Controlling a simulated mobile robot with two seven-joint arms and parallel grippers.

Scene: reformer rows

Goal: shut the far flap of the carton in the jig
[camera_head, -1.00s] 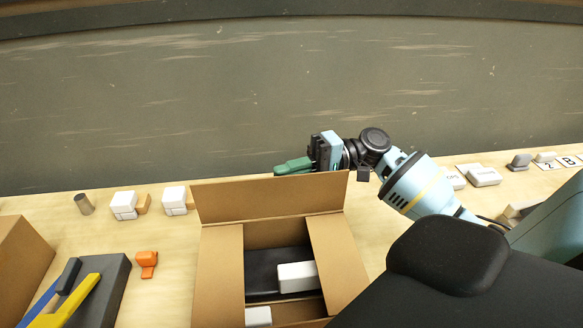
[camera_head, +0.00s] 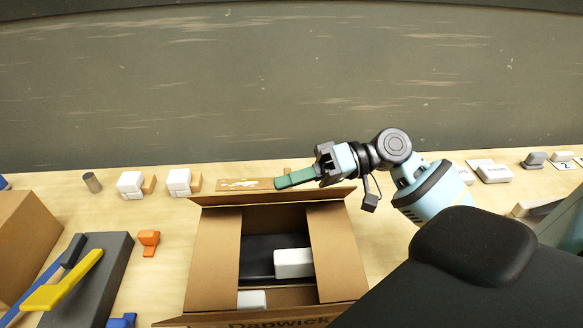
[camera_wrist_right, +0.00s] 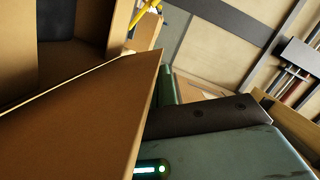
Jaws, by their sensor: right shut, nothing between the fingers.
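The open brown carton (camera_head: 212,255) stands at the bottom middle of the head view, with a dark item (camera_head: 258,252) and white blocks (camera_head: 293,263) inside. Its far flap (camera_head: 270,198) shows as a thin strip, nearly edge-on, along the carton's far side. My right gripper (camera_head: 296,178) is shut and empty, its green fingers just beyond the flap. I cannot tell whether they touch it. In the right wrist view a large cardboard panel (camera_wrist_right: 85,125) lies close beside the green fingers (camera_wrist_right: 215,150). My left gripper is not in view. The jig is not clearly visible.
A grey block with a yellow handle (camera_head: 62,285) and an orange piece (camera_head: 148,242) lie left of the carton. White blocks (camera_head: 180,182) and a grey cylinder (camera_head: 92,182) stand along the back. A flat brown piece (camera_head: 240,184) lies behind the carton. White boxes (camera_head: 495,173) are right.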

